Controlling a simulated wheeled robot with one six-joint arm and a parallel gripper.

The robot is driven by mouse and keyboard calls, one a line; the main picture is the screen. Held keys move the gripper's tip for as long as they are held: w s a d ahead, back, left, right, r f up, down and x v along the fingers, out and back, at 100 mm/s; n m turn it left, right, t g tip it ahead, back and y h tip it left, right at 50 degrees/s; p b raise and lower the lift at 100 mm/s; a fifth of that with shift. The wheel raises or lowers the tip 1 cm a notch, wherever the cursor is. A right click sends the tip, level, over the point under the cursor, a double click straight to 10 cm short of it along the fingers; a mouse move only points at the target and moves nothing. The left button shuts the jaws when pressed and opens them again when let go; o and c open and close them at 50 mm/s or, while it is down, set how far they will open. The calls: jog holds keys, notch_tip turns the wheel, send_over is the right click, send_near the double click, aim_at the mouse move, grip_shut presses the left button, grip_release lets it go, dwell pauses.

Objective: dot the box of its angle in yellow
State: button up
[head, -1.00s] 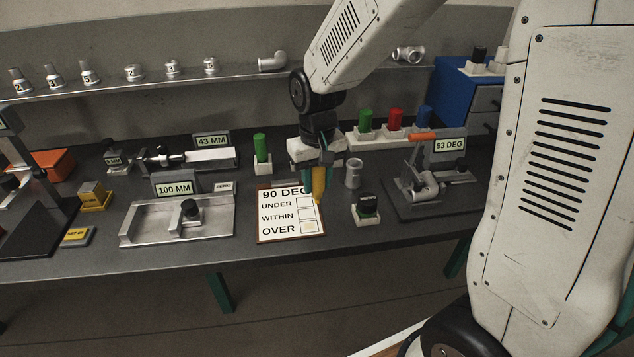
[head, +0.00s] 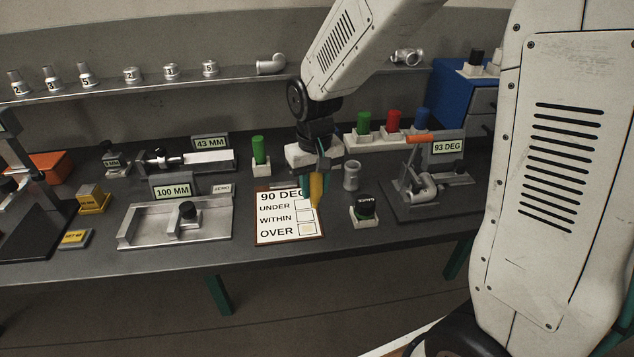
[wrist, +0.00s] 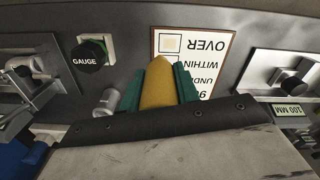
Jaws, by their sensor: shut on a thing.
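My gripper (head: 315,186) is shut on a yellow marker (wrist: 158,84), which points tip down in the head view. The marker hangs over the right side of the card (head: 275,239), apparently above its surface. The card reads 90 DEG, with boxes for UNDER, WITHIN and OVER. The OVER box (head: 307,229) has a pale yellowish mark, also visible in the wrist view (wrist: 171,43). The UNDER box is partly hidden by the marker. The angle gauge (head: 447,147) on the right reads 93 DEG, with a metal elbow fitting (head: 424,190) in it.
A black-topped block (head: 365,209) marked GAUGE and a metal fitting (head: 351,176) stand just right of the card. Green, red and blue markers (head: 393,122) stand behind. Another green marker (head: 258,150) is left of my gripper. The 100 MM fixture (head: 150,232) lies left.

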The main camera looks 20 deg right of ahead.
aim_at(316, 207)
jog(key=shift+f, duration=3.1)
jog(key=shift+w+a+f, duration=0.15)
jog(key=shift+a+f, duration=0.15)
jog(key=shift+a, duration=0.3)
jog(key=shift+w+a+f, duration=0.1)
jog(key=shift+a+f, duration=0.15)
jog(key=shift+a, duration=0.35)
jog(key=shift+w+a, duration=0.15)
jog(key=shift+a, duration=0.6)
jog(key=shift+d, duration=0.2)
jog(key=d, duration=0.3)
jog(key=shift+s+d+r, duration=0.1)
jog(key=shift+s, duration=0.25)
jog(key=shift+d+r, duration=0.1)
jog(key=shift+d, duration=0.15)
jog(key=shift+a+r, duration=0.1)
jog(key=shift+r, duration=3.8)
